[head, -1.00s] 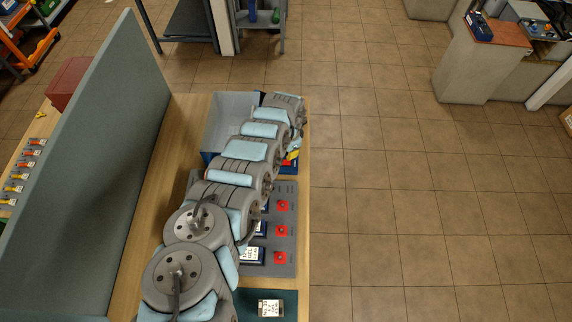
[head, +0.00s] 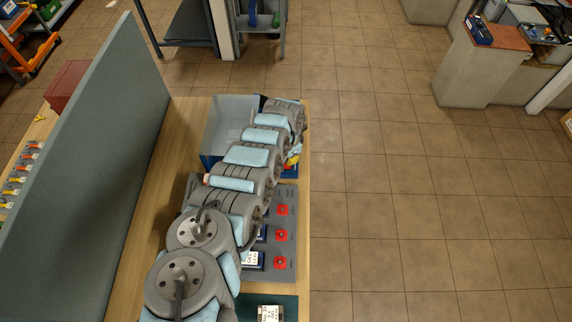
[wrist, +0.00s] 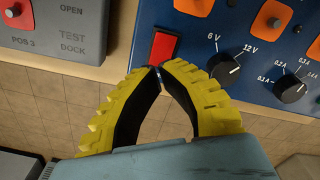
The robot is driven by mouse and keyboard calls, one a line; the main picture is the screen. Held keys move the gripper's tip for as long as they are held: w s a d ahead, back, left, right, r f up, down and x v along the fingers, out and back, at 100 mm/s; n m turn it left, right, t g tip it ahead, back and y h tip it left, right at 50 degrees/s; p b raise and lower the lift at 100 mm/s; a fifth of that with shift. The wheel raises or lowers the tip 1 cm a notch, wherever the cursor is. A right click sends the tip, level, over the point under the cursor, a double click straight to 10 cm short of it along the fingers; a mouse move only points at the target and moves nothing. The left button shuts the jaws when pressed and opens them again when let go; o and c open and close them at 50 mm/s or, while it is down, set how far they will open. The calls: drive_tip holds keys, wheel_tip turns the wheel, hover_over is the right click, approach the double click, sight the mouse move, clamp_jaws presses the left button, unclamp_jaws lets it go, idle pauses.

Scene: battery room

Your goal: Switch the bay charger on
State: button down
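The bay charger (wrist: 200,55) is a blue panel at the top right of the wrist view. It has a red rocker switch (wrist: 164,47) at its left, a voltage knob (wrist: 224,69) marked 6 V and 12 V, and a current knob (wrist: 291,89). My gripper (wrist: 158,70) has yellow fingers with black inner pads. Its tips meet with nothing between them, just below the switch in the picture. I cannot tell whether they touch it, or which way the rocker is set. In the head view my arm hides most of the charger.
A grey panel (wrist: 50,40) marked OPEN, TEST and DOCK lies left of the charger, across a narrow gap. A tall divider (head: 95,150) is at the left.

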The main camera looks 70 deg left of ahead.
drive_tip(key=shift+f+b, duration=1.5)
drive_tip(key=shift+f, duration=0.3)
idle(1.8)
wheel_tip(320, 180, up, 7)
drive_tip(key=p, duration=0.7)
drive_tip(key=shift+r, duration=0.1)
idle(0.8)
